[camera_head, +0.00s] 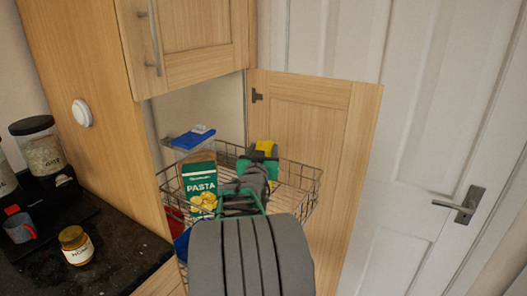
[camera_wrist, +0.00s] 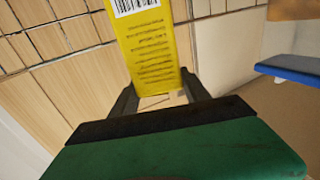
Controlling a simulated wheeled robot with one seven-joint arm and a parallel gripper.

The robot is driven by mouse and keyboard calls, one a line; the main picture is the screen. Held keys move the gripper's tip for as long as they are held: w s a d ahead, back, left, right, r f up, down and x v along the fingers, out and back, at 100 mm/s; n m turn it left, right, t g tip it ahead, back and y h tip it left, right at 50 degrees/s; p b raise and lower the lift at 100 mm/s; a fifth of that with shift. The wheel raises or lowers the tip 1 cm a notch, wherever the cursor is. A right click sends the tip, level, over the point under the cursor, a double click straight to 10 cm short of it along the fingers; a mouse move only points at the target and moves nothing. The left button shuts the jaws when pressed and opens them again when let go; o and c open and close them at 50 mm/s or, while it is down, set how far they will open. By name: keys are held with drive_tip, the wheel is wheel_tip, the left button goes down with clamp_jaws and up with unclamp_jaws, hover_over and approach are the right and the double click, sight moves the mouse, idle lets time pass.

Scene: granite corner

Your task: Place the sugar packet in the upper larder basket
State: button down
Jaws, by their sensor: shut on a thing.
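The yellow sugar packet (camera_wrist: 150,50) is between the two fingers of my gripper (camera_wrist: 160,90) in the wrist view, with a barcode and lines of print facing the camera. The gripper is shut on it. In the head view only a small yellow part of the packet (camera_head: 267,147) shows past my green gripper (camera_head: 258,163), and my arm hides the rest. The gripper and packet are over the upper larder basket (camera_head: 311,190), a wire basket pulled out of the cupboard. I cannot tell whether the packet touches the basket floor.
A green pasta packet (camera_head: 199,181) and a clear container with a blue lid (camera_head: 194,139) stand in the basket's left part. The open cupboard door (camera_head: 310,120) is behind it. A worktop (camera_head: 115,262) with jars is at left. Red and blue things show lower down.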

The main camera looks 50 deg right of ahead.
drive_tip(key=shift+f+b, duration=0.3)
drive_tip(key=shift+b, duration=0.3)
drive_tip(key=c, duration=0.5)
unclamp_jaws()
drive_tip(key=shift+r+p, duration=0.55)
drive_tip(key=shift+p, duration=0.35)
drive_tip(key=b+v, duration=0.1)
drive_tip(key=v, duration=0.6)
drive_tip(key=shift+s+a+f+b, duration=0.1)
drive_tip(key=shift+a+b, duration=0.15)
drive_tip(key=shift+b, duration=0.1)
